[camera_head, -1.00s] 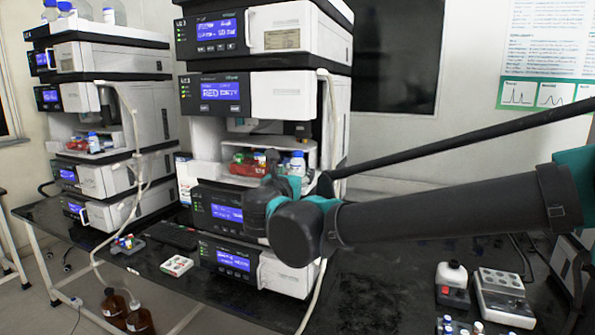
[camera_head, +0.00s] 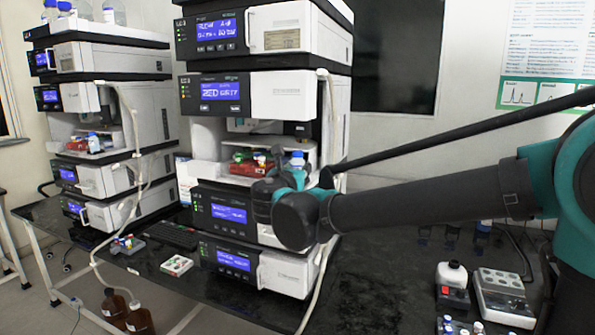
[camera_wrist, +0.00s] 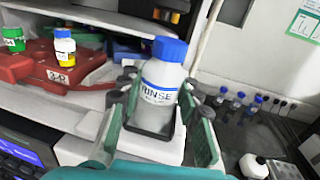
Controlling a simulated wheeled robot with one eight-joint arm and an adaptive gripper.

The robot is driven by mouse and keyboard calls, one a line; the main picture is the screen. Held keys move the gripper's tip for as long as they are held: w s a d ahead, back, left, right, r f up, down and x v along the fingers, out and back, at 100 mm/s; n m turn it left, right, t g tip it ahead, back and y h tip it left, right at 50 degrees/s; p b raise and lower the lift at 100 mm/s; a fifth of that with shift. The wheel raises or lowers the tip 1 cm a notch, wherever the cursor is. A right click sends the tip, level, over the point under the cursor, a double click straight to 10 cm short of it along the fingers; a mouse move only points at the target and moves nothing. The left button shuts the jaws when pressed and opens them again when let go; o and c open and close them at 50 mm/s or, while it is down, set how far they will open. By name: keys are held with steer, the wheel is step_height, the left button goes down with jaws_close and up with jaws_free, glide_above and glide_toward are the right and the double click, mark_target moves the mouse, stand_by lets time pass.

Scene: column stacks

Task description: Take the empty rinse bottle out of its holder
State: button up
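The rinse bottle (camera_wrist: 160,85) is white and translucent, with a blue cap and a RINSE label. It stands upright in a small dark holder (camera_wrist: 148,130) on a white ledge in the wrist view. It also shows in the head view (camera_head: 298,159), in the open bay of the middle stack. My gripper (camera_wrist: 160,92) is open, with one green finger on each side of the bottle. A gap shows at the right finger; I cannot tell whether the left one touches. In the head view my arm hides most of the gripper.
The bay's shelf edge lies close by. A pale tube (camera_wrist: 207,35) hangs to the right. Several blue-capped bottles (camera_wrist: 238,100) stand on the dark bench beyond.

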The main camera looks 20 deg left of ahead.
steer(key=shift+c, duration=0.7)
steer(key=shift+r, duration=0.1)
